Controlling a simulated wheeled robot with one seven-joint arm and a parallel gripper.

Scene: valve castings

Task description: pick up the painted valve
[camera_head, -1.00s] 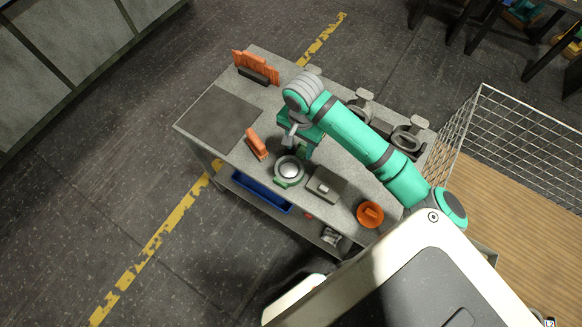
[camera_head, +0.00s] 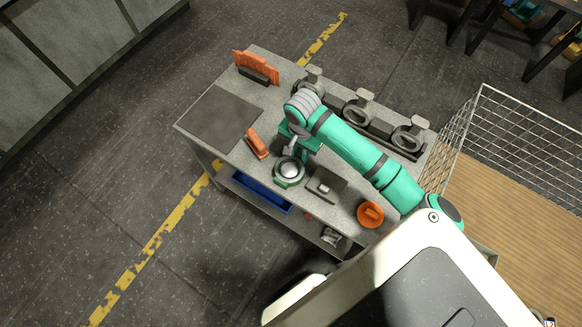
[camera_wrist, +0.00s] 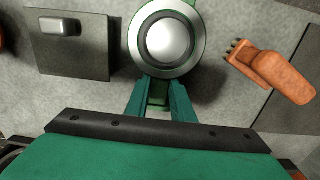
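The painted valve (camera_head: 289,172) is a green casting with a pale metal ring and a round silver middle. It sits on the grey bench top near its front edge. In the wrist view, the valve (camera_wrist: 166,40) is at top centre, with a green stub pointing toward me. My gripper (camera_wrist: 160,90) is open, with its two green fingers either side of the stub. I cannot tell whether they touch it. In the head view, my gripper (camera_head: 289,153) is just behind the valve, partly hidden by my wrist.
An orange clamp-like piece (camera_head: 257,143) lies left of the valve. A grey block with a knob (camera_head: 326,186) and an orange round part (camera_head: 370,214) are to the right. Several grey castings (camera_head: 356,112) stand in a rack behind. A dark mat (camera_head: 218,118) is bare at left.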

